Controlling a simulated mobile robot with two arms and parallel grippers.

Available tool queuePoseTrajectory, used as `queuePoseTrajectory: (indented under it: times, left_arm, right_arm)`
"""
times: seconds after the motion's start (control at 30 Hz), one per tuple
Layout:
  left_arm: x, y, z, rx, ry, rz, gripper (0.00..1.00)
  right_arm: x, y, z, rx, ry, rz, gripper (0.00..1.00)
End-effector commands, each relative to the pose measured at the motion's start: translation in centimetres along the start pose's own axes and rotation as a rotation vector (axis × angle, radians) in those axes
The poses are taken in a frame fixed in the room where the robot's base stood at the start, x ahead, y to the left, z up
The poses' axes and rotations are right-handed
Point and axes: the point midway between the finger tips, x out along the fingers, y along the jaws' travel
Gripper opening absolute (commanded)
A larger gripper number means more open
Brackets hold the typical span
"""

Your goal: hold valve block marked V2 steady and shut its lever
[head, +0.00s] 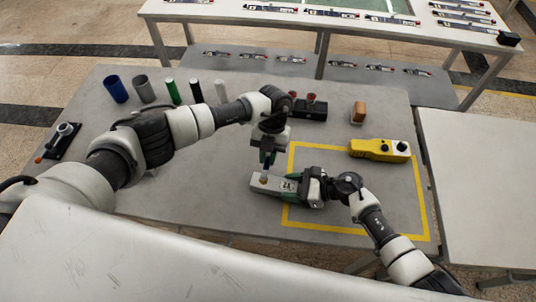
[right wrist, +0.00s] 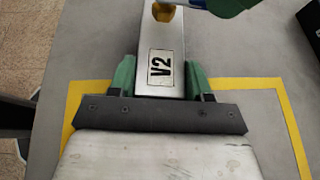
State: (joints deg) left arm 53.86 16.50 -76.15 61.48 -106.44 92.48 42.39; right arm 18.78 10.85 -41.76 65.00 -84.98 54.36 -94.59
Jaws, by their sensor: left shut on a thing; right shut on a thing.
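The valve block marked V2 (head: 262,188) is a grey metal bar lying on the table at the left edge of the yellow outline. In the right wrist view its V2 label (right wrist: 160,68) faces up, and the block (right wrist: 174,33) runs away from my gripper. My right gripper (right wrist: 158,80) is shut on the block, green fingers on both sides. My left gripper (head: 266,161) points down over the block's far end, shut on the lever. Of the lever, a yellow-brown part (right wrist: 163,12) shows at the top of the right wrist view; the rest is hidden by my left gripper.
Several cylinders, including a blue one (head: 116,88), stand at the back left. Another lever fixture (head: 62,140) sits at the far left. A dark box with red knobs (head: 310,108) stands behind my left gripper.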

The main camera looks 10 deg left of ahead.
Motion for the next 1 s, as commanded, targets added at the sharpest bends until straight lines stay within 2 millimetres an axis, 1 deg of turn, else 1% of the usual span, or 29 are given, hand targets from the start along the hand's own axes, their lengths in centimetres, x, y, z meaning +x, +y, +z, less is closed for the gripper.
queuePoseTrajectory:
  times: [0.03,0.07,0.2,0.23,0.47,0.57,0.67,1.0]
  left_arm:
    - [0.0,-0.1,-0.1,0.005,0.002,-0.001,0.00]
    - [0.0,-0.1,-0.1,0.005,0.002,-0.001,0.20]
    - [0.0,-0.1,-0.1,0.004,0.002,-0.001,0.42]
    - [0.0,-0.1,-0.1,0.003,0.001,-0.001,0.44]
    - [0.0,-0.1,0.0,0.001,0.001,-0.001,0.44]
    - [-0.5,0.0,0.0,0.001,-0.001,-0.001,0.44]
    - [-1.7,-0.1,0.1,0.002,-0.003,-0.002,0.44]
    - [-8.8,-0.1,0.0,0.002,-0.003,-0.001,0.44]
  right_arm:
    - [0.0,-0.1,0.0,0.001,0.001,-0.002,0.14]
    - [0.0,-0.1,0.0,0.001,0.001,-0.002,0.14]
    - [0.0,-0.1,0.0,0.001,0.001,-0.002,0.14]
    - [0.0,-0.1,0.0,0.001,0.001,-0.001,0.14]
    - [0.0,0.0,0.0,0.000,0.001,-0.001,0.14]
    - [0.0,0.0,0.0,0.000,0.001,-0.001,0.14]
    - [0.0,0.0,0.0,0.000,0.001,-0.001,0.14]
    - [0.0,0.0,0.0,-0.001,0.001,0.000,0.14]
